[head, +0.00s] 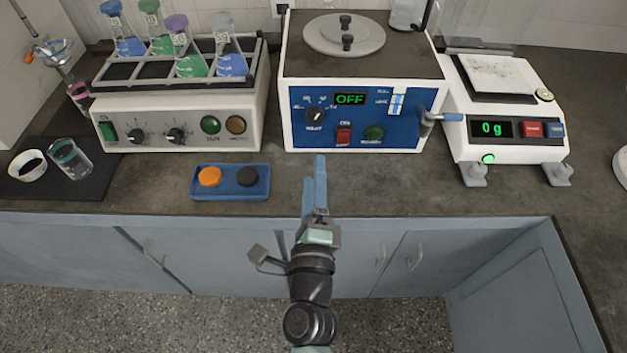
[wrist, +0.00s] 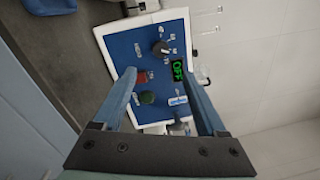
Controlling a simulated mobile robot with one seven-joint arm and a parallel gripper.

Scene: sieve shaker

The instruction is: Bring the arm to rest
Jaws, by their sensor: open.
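My gripper (head: 316,182) is in front of the sieve shaker, above the counter's front edge, with blue fingers pointing toward the shaker. In the wrist view my gripper (wrist: 160,85) has its two blue fingers spread apart with nothing between them. The sieve shaker (head: 360,125) has a blue front panel with a display reading OFF, a black knob, a red switch and a green button. Its panel (wrist: 140,45) shows tilted between and beyond the fingers. A round grey lid with black knobs (head: 344,35) sits on its top.
A flask shaker (head: 180,125) with several flasks stands left. A balance (head: 510,130) reading 0 g stands right. A blue tray (head: 230,190) with an orange and a black cap lies at front left. A beaker (head: 70,158) and white bowl (head: 27,166) stand on a dark mat.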

